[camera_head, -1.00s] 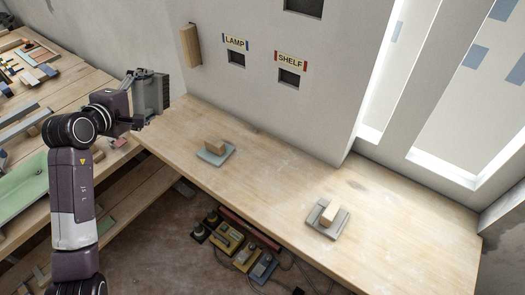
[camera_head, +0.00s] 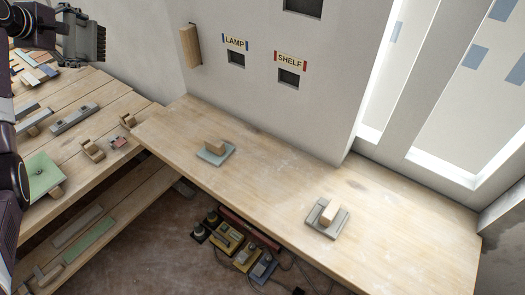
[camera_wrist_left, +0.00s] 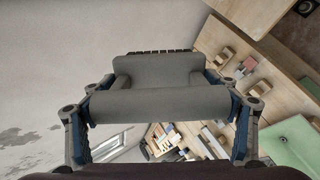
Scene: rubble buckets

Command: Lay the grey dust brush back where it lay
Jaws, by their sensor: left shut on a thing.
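The grey dust brush (camera_head: 84,40) is up at the top left of the head view, its dark bristles on the right side. My left gripper (camera_head: 64,36) is shut on it, well above the left bench (camera_head: 98,118). In the left wrist view the brush (camera_wrist_left: 158,72) spans between the two fingers of that gripper (camera_wrist_left: 158,104), its thick grey handle crosswise and its dark bristle edge beyond. My right gripper is in neither view.
The left bench carries wooden pieces, a green board (camera_head: 42,176) and a small pinkish piece (camera_head: 118,142). The wall has LAMP and SHELF labels.

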